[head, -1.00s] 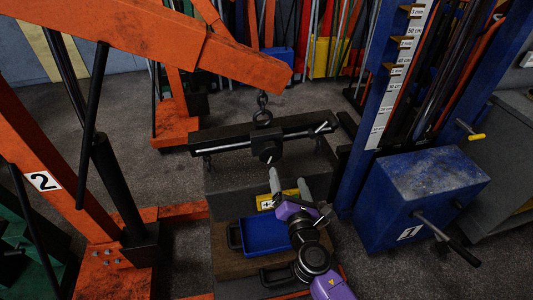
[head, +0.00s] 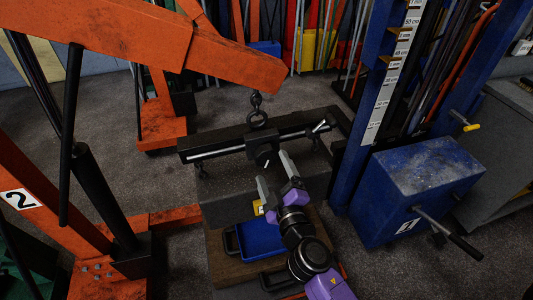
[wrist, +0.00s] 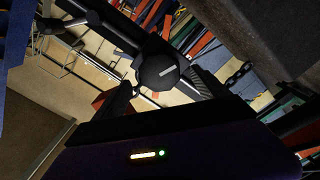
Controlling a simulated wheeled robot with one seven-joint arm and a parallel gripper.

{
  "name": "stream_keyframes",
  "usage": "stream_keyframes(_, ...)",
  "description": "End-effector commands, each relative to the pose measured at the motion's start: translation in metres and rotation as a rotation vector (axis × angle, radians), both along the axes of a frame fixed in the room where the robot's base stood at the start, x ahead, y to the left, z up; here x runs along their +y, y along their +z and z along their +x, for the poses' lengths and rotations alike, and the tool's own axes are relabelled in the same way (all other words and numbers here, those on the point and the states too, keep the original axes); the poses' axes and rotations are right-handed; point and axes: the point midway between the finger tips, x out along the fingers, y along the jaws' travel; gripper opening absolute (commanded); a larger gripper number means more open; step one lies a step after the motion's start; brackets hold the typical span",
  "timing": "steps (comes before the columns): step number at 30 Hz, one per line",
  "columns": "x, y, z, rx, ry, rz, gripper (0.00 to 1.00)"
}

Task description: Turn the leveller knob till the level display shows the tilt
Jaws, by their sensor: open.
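A black leveller beam (head: 220,147) hangs from the crane hook above a dark grey block. The leveller knob (head: 266,158) is on the block at the beam's middle. In the wrist view the round black knob (wrist: 158,70) faces me, with a pale line mark on it. My gripper (head: 274,167) is open, its fingers pointing at the knob. In the wrist view the gripper's fingers (wrist: 163,88) lie left and right of the knob; I cannot tell whether they touch it. The yellow level display (head: 258,208) is mostly hidden behind my gripper, its reading not legible.
A blue tray (head: 262,238) sits in front of the grey block. The orange crane (head: 190,45) stands left and overhead, with its hook chain (head: 257,105) above the beam. A blue machine box (head: 425,180) with a crank handle stands at right.

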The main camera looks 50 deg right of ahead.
Motion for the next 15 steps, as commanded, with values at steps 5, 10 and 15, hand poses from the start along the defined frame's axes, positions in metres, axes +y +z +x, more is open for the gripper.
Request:
stream_keyframes(5, -0.017, 0.004, 0.024, 0.0, -0.001, -0.003, 0.84)
stream_keyframes(10, -0.029, 0.003, 0.042, 0.001, -0.001, -0.004, 0.84)
stream_keyframes(15, -0.035, 0.001, 0.051, 0.002, -0.001, -0.004, 0.84)
